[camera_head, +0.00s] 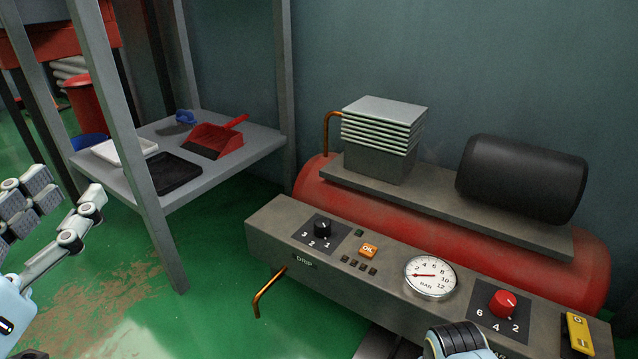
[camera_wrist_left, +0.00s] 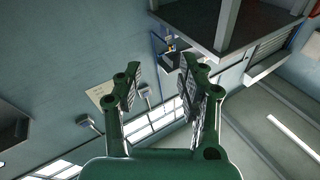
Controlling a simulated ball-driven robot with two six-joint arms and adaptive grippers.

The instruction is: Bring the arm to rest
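My left gripper (camera_head: 66,203) is at the left edge in the head view, in the air over the green floor. Its two jointed fingers with grey pads stand apart with nothing between them. The left wrist view also shows the left gripper (camera_wrist_left: 158,78) open and empty, facing up toward the wall and windows. A black ribbed and pale blue part of my own body shows at the bottom, in front of the control panel (camera_head: 275,232). My right gripper's fingers do not show.
A grey shelf rack (camera_head: 215,167) at left holds a red dustpan (camera_head: 215,138), a white tray (camera_head: 107,151) and a black tray (camera_head: 172,178). A red compressor tank (camera_head: 590,285) stands behind the panel. A copper pipe (camera_head: 266,291) sticks out below it. Floor between rack and panel is free.

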